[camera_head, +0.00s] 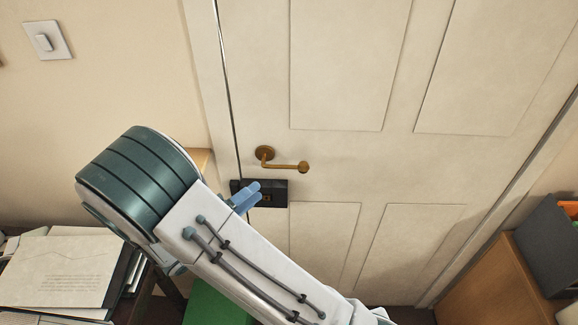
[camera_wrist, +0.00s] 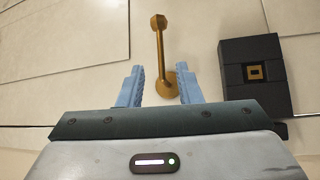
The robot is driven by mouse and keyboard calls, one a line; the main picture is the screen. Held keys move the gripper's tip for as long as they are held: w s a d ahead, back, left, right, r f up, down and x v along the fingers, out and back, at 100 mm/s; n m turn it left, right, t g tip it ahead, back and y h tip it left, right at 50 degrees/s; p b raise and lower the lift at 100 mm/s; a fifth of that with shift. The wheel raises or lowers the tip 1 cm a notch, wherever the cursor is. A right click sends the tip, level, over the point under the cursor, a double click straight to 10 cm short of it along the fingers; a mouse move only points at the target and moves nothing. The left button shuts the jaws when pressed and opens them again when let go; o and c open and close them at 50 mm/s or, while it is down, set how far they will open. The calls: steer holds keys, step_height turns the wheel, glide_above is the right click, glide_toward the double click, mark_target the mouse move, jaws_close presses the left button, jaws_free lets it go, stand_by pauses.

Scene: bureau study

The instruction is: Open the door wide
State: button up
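The cream panelled door (camera_head: 345,65) appears shut in its frame, with a thin dark seam along its left edge. A brass lever handle (camera_head: 285,166) sits near that edge and points right, about level. A black lock box (camera_head: 279,194) with a brass centre is below the handle. My gripper (camera_head: 248,194) is in front of the lock box and partly covers it in the head view. In the wrist view my gripper (camera_wrist: 161,73) is open and empty. The handle (camera_wrist: 159,48) shows between and beyond its blue fingers, with the lock box (camera_wrist: 240,80) to the right; contact cannot be told.
A light switch (camera_head: 44,42) is on the wall at left. A desk with papers (camera_head: 58,270) and a green object (camera_head: 208,305) are at lower left. A wooden cabinet (camera_head: 500,285) with a dark file box (camera_head: 545,245) stands at lower right, beside the door.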

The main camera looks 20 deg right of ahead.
mark_target(290, 167)
steer(key=p+x, duration=0.3)
steer(key=x, duration=0.9)
steer(key=shift+d, duration=0.2)
jaws_close()
